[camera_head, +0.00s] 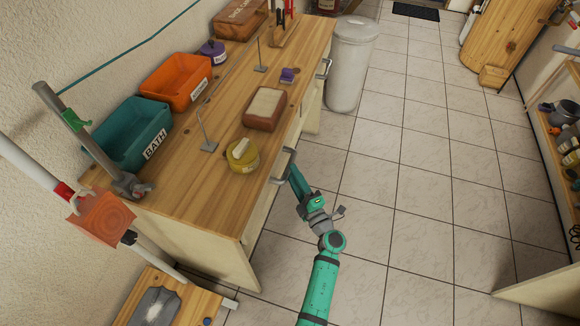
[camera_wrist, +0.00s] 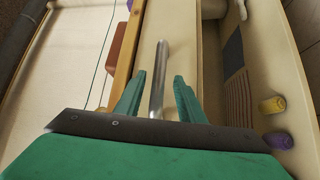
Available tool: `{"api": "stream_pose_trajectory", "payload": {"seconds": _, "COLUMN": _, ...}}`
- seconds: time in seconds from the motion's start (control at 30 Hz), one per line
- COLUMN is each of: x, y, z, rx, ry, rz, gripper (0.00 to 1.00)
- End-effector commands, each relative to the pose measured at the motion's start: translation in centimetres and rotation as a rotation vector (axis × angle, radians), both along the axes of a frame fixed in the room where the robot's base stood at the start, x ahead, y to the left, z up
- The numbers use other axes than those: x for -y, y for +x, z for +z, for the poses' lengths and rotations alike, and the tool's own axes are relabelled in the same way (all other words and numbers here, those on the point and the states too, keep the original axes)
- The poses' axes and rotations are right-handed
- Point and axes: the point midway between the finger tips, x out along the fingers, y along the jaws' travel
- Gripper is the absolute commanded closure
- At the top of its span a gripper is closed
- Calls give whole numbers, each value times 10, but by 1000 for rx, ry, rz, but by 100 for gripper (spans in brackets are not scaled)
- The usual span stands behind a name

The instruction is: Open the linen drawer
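A grey bar handle (camera_head: 286,165) sticks out from the front of the wooden bench (camera_head: 196,196), below its top edge. No linen label is readable. My gripper (camera_head: 294,174) is at this handle. In the wrist view its two green fingers (camera_wrist: 160,78) are apart, one on each side of the bar, with gaps visible. I cannot tell how deep the bar sits between them.
A second handle (camera_head: 325,68) is farther along the bench front. A yellow tub (camera_head: 243,160) and a brown box (camera_head: 265,110) stand near the bench edge. A white bin (camera_head: 350,65) stands past the bench. The tiled floor (camera_head: 415,180) to the right is clear.

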Motion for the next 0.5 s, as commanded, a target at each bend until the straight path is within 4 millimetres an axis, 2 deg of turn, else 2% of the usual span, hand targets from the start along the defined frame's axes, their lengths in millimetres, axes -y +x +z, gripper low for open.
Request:
{"api": "stream_pose_trajectory", "payload": {"seconds": 0.2, "x": -10, "y": 27, "z": 5, "rx": 1, "ry": 0, "rz": -4, "gripper": 64}}
{"api": "stream_pose_trajectory", "payload": {"seconds": 0.5, "x": -14, "y": 37, "z": 6, "rx": 1, "ry": 0, "rz": -7, "gripper": 64}}
